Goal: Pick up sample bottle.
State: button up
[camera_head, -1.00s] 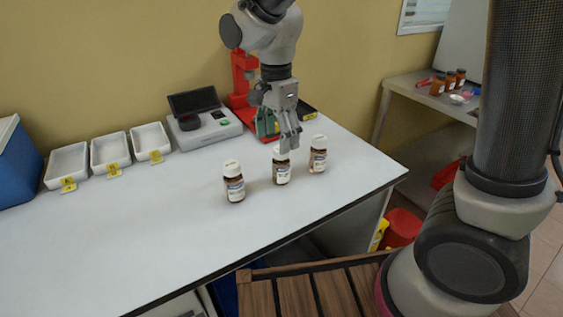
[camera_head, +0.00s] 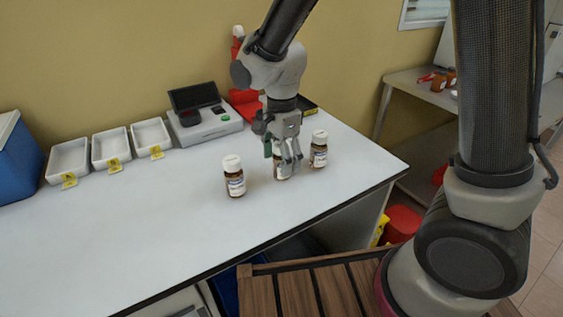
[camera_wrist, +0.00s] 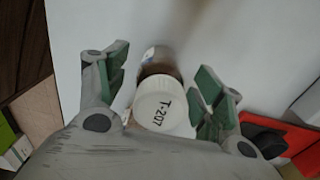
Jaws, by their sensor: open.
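Three brown sample bottles with white caps and labels stand upright in a row on the white bench. The left bottle (camera_head: 234,178) and the right bottle (camera_head: 319,150) are clear of my gripper. My gripper (camera_head: 290,166) points down over the middle bottle (camera_head: 279,170), with its fingers around the upper part and hiding some of it. In the wrist view the middle bottle's cap (camera_wrist: 161,105) reads "T-207". The cap lies between the green pads of my open gripper (camera_wrist: 163,92), with a gap on both sides.
The white bench (camera_head: 130,225) has clear room at the left and front. Three white trays (camera_head: 110,147) with yellow tags and a grey instrument (camera_head: 203,122) stand along the back. A red device (camera_head: 243,101) is behind my arm. A blue box (camera_head: 18,160) is at far left.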

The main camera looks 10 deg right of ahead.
jog(key=c, duration=1.2)
jog(key=shift+r, duration=0.1)
